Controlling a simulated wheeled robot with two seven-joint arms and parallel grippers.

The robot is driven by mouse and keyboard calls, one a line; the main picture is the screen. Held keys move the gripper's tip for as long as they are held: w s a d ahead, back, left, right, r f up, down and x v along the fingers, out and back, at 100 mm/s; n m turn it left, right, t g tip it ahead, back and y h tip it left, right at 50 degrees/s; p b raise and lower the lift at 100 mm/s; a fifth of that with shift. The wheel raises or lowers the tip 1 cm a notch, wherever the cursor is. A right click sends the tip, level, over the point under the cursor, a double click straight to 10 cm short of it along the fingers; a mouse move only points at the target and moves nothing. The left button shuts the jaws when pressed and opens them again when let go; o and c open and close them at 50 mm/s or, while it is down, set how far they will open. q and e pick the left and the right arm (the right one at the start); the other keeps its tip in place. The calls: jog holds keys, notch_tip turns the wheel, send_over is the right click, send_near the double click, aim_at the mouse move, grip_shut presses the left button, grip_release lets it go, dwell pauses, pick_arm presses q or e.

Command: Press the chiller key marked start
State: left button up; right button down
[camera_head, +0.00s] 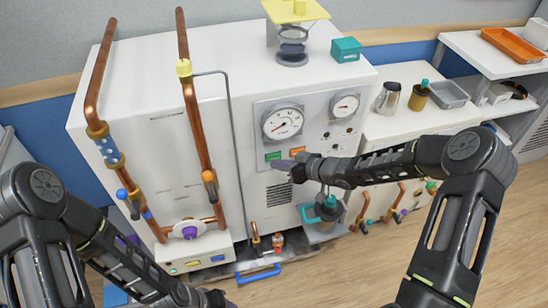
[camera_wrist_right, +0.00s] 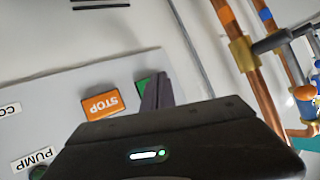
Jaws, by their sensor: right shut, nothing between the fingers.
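The chiller is the white cabinet (camera_head: 215,110) with a grey panel on its front. A green key (camera_head: 273,156) sits on the panel below the larger gauge, its marking too small to read. An orange key (camera_head: 297,151) is to its right; the right wrist view shows it marked STOP (camera_wrist_right: 102,103). In that view the green key (camera_wrist_right: 142,87) is partly hidden behind the fingers of my right gripper (camera_wrist_right: 156,92), which is shut and empty. In the head view this gripper (camera_head: 288,166) is close to the green key; I cannot tell whether they touch. My left gripper (camera_head: 226,303) is at the bottom edge, mostly cut off.
Two gauges (camera_head: 283,122) sit above the keys. Copper pipes (camera_head: 195,125) with valves run up the cabinet's left side. A PUMP label (camera_wrist_right: 35,158) is on the panel near STOP. A counter (camera_head: 405,75) with a jug and bottle stands right. The floor at lower right is clear.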

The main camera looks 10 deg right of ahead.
jog(key=shift+w, duration=0.45)
dwell(0.6)
jog(key=shift+s, duration=0.85)
jog(key=shift+s, duration=0.1)
jog(key=s, duration=0.4)
jog(key=shift+s+d, duration=0.2)
jog(key=shift+s, duration=0.2)
dwell(0.9)
